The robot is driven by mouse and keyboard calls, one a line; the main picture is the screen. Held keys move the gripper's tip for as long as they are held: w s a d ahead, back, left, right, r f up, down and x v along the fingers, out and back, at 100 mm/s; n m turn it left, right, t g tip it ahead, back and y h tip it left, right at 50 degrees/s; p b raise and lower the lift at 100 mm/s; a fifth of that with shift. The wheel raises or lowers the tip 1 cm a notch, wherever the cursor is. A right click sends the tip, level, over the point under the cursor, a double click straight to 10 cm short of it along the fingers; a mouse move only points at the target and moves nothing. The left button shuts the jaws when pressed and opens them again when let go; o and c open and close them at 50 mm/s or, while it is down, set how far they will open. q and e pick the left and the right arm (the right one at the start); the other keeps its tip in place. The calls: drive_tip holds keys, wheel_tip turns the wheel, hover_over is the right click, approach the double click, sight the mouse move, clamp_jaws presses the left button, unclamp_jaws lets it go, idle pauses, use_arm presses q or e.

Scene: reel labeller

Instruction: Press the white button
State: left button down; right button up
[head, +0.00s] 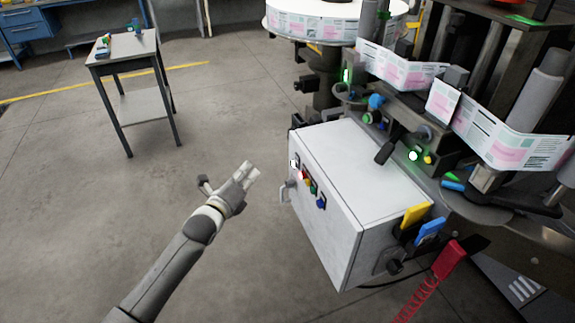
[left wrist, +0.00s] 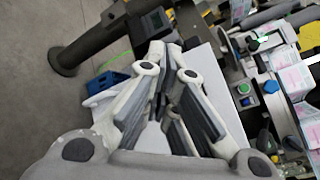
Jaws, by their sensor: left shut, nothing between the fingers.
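The white button (head: 294,163) is at the upper left end of a slanting row of coloured buttons on the side panel of the grey-white control box (head: 345,233). It looks small and bright. My left gripper (head: 255,171) is shut and empty, in front of that panel and to the left of the button, with a visible gap between them. In the left wrist view the closed fingers (left wrist: 172,52) point toward the machine; the white button cannot be made out there. My right gripper is in neither view.
Red, yellow, green and blue buttons (head: 321,202) continue the row, with a metal handle (head: 284,192) beside it. The labeller with printed label strips (head: 518,146) stands behind the box. A small table (head: 125,58) stands far left; the floor between is clear.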

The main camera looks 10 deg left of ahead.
sight(295, 164)
use_arm(q)
drive_tip(key=shift+w+d, duration=0.1)
drive_tip(key=w+d+b, duration=0.2)
drive_tip(key=w+d, duration=0.2)
drive_tip(key=d, duration=0.3)
drive_tip(key=shift+w+b, duration=0.3)
drive_tip(key=shift+w, duration=0.1)
idle(1.1)
drive_tip(key=shift+d, duration=0.15)
drive_tip(key=shift+w+d, duration=0.25)
